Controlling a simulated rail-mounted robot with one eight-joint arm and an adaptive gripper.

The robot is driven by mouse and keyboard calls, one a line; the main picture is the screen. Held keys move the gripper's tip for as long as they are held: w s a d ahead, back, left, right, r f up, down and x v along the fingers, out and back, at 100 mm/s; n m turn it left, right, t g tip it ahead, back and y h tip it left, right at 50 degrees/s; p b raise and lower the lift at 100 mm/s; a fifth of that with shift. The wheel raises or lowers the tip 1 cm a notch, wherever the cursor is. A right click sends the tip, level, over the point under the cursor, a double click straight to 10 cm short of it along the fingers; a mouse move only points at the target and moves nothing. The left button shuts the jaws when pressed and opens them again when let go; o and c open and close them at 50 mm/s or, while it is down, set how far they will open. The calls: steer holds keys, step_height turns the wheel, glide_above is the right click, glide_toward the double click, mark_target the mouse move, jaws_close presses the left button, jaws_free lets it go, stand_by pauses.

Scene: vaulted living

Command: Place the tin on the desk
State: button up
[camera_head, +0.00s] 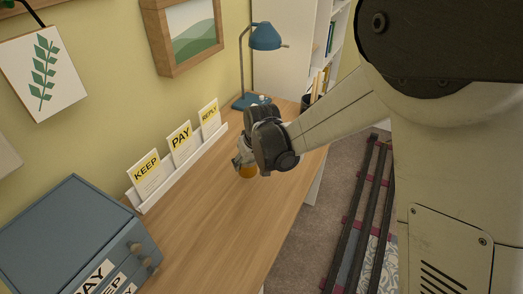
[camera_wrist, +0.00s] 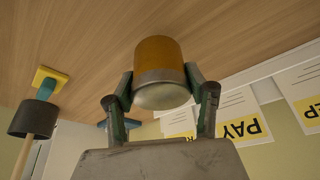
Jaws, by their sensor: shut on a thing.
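The tin (camera_wrist: 158,55) is orange-yellow with a silver band and end. My gripper (camera_wrist: 158,88) is shut on it, one finger on each side, in the wrist view. In the head view my gripper (camera_head: 258,145) hangs over the wooden desk (camera_head: 220,215), and the orange part of the tin (camera_head: 247,172) shows below it. The tin's orange end is close to the desk; I cannot tell whether it touches.
A white rack with KEEP, PAY and REPLY cards (camera_head: 180,142) runs along the wall. A blue drawer box (camera_head: 80,235) stands at the near left, a blue lamp (camera_head: 264,37) at the far end. The desk's near middle is clear.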

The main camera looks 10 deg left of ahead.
mark_target(253, 169)
steer(key=shift+w+d+f, duration=0.35)
steer(key=shift+w+f, duration=0.05)
steer(key=shift+w, duration=0.15)
steer(key=shift+w+d+f, duration=0.3)
steer(key=shift+w+f, duration=0.1)
steer(key=shift+w, duration=0.1)
steer(key=shift+f, duration=1.95)
steer(key=shift+b, duration=0.3)
steer(key=shift+f, duration=0.2)
steer(key=o, duration=1.3)
steer(key=shift+c, duration=0.2)
steer(key=shift+r, duration=0.15)
